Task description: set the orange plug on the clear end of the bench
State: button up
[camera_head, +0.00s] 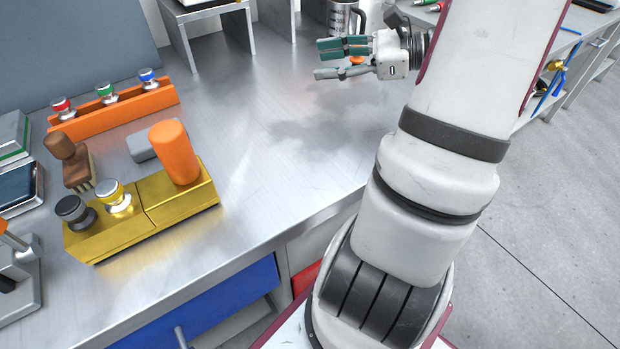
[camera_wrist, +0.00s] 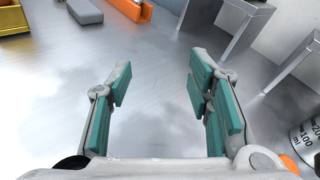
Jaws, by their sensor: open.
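A small orange round top (camera_head: 357,60), which looks like the orange plug, shows behind my gripper near the bench's far end. Most of it is hidden by the fingers. An orange patch (camera_wrist: 288,164) shows at the lower right of the wrist view, outside the right finger; its shape is cut off. My gripper (camera_head: 320,61) is open, low over the bench (camera_head: 290,140). In the wrist view my gripper (camera_wrist: 158,78) has only bare metal between its fingers. I cannot tell whether it touches the orange piece.
A steel mug (camera_head: 342,17) with markings stands just behind my gripper. A yellow block (camera_head: 180,207) holds black and yellow plugs and a large orange cylinder (camera_head: 174,153). An orange rack (camera_head: 120,115) holds red, green and blue plugs. The middle of the bench is clear.

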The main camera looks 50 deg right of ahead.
jog(key=a+r+n+g+y, duration=0.2)
jog(key=a+n+g, duration=0.35)
jog(key=a, duration=0.65)
jog(key=s+a+n+g+h, duration=0.1)
jog(key=s+a+n+g, duration=0.1)
jog(key=s+a+n, duration=0.2)
jog(key=s+a+f+n+g+h, duration=0.1)
jog(key=s+a+n+g+h, duration=0.1)
jog(key=s+a+n+g, duration=0.1)
jog(key=s+a+n+g+h, duration=0.2)
jog(key=s+a+n+g, duration=0.1)
jog(key=s+a+n, duration=0.2)
jog(key=shift+s+a+f+n+g, duration=0.1)
jog(key=shift+s+a+n+g, duration=0.05)
jog(key=shift+a+n, duration=0.65)
jog(key=shift+s+a+f+n+g, duration=0.1)
jog(key=shift+a+n, duration=0.35)
jog(key=shift+a, duration=0.6)
jog(key=shift+s+d+f+n+t+h, duration=0.1)
jog(key=shift+s+d+n+t+h, duration=0.25)
jog(key=shift+s+n+h, duration=0.65)
jog(key=shift+s+d+f+n+t+h, duration=0.15)
jog(key=shift+s+d+n+h, duration=0.4)
jog(key=shift+n, duration=0.7)
jog(key=shift+s+d+r+n+t+h, duration=0.1)
jog(key=shift+s+d+n+t+h, duration=0.2)
jog(key=shift+s+n+h, duration=0.75)
jog(key=shift+w+a, duration=0.1)
